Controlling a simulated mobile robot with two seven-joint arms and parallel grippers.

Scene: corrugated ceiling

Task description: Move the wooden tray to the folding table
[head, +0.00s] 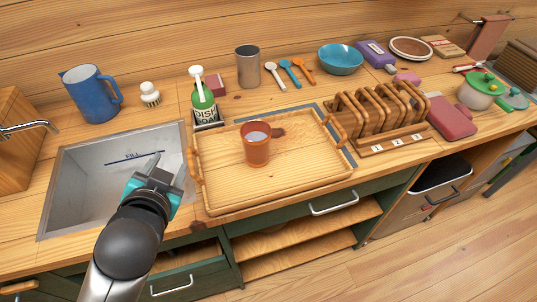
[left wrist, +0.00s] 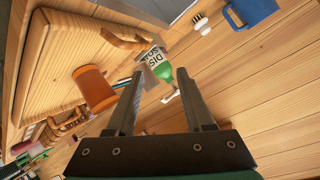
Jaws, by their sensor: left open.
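The wooden tray (head: 290,178) lies on the wooden counter right of the sink, with handles at its left and right ends. An orange-brown cup (head: 256,148) stands upright in it. My left gripper (head: 152,168) is over the sink, left of the tray and apart from it. In the left wrist view its two fingers (left wrist: 155,92) are spread with nothing held between them. That view also shows the tray (left wrist: 75,62) and the cup (left wrist: 95,90) at the left. My right gripper is not in view. No folding table can be made out.
A sink (head: 90,190) lies left of the tray. A green dish soap bottle (head: 201,95) stands behind the tray's left end. A wooden rack (head: 380,115) stands close to its right end. A blue pitcher (head: 90,95) stands behind the sink. Open floor (head: 440,240) is at lower right.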

